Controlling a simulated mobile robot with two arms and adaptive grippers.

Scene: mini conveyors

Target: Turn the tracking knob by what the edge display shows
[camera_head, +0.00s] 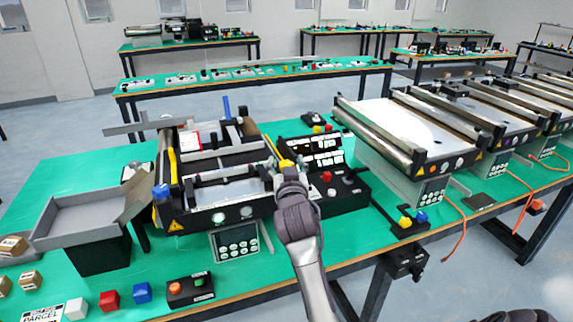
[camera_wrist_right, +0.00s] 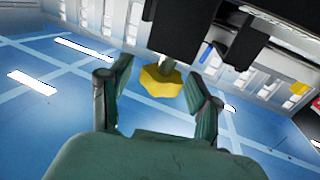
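A yellow knob (camera_wrist_right: 160,88) on a short shaft is in the right wrist view, below the dark machine body. It also shows in the head view (camera_head: 287,163) at the conveyor's right front corner. My right gripper (camera_wrist_right: 163,74) is open, one finger on each side of the knob, with visible gaps to it. In the head view my right gripper (camera_head: 279,170) covers part of that corner. The display panel (camera_head: 321,151) stands just right of it with lit characters, too small to read. My left gripper is not in view.
The small conveyor (camera_head: 222,174) stands on the green table. A box with a red button (camera_head: 326,177) is right of my gripper. A grey tray (camera_head: 86,214), several cubes and a keypad (camera_head: 238,237) are left and front. A larger conveyor (camera_head: 408,130) stands right.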

